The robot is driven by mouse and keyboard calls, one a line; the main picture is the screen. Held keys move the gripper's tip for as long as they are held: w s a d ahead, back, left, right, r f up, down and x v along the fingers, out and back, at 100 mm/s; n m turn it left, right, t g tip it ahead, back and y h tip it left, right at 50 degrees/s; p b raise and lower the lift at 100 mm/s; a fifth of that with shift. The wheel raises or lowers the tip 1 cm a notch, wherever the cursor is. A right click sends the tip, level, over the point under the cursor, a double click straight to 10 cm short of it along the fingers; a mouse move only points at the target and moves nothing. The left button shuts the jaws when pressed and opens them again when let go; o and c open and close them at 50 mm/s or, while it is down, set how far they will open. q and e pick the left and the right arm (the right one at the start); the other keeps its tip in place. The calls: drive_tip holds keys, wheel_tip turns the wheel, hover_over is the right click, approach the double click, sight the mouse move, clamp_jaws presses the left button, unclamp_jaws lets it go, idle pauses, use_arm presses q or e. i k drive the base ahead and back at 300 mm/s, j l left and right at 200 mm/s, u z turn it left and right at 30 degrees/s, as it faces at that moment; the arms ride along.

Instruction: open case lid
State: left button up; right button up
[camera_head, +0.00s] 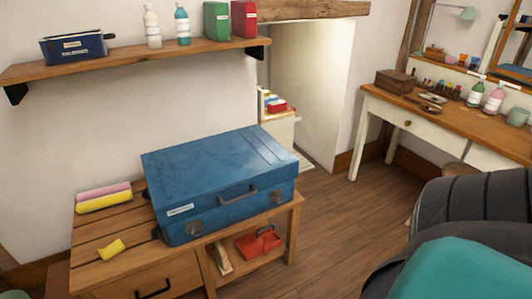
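A blue case (218,182) lies flat on a low slatted wooden table (92,230), with its lid shut. Its front side faces me and to the right, with a dark handle (238,195) in the middle, a latch (195,228) near the left end and another latch (276,194) near the right end. A small white label is on the front at the left. Neither of my grippers is in view.
A pink and yellow roll (104,197) and a yellow cloth (111,250) lie left of the case. A wall shelf (130,65) holds bottles and boxes above. A dressing table (449,124) and a dark chair (478,205) stand right. Floor (325,225) shows between.

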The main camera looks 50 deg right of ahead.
sight(188, 180)
drive_tip(key=z, duration=1.25)
drive_tip(key=i+l+u, duration=0.15)
drive_tip(key=i+u, duration=0.15)
drive_tip(key=i, duration=0.2)
drive_tip(key=i+l+u, duration=0.25)
drive_tip(key=i, duration=0.2)
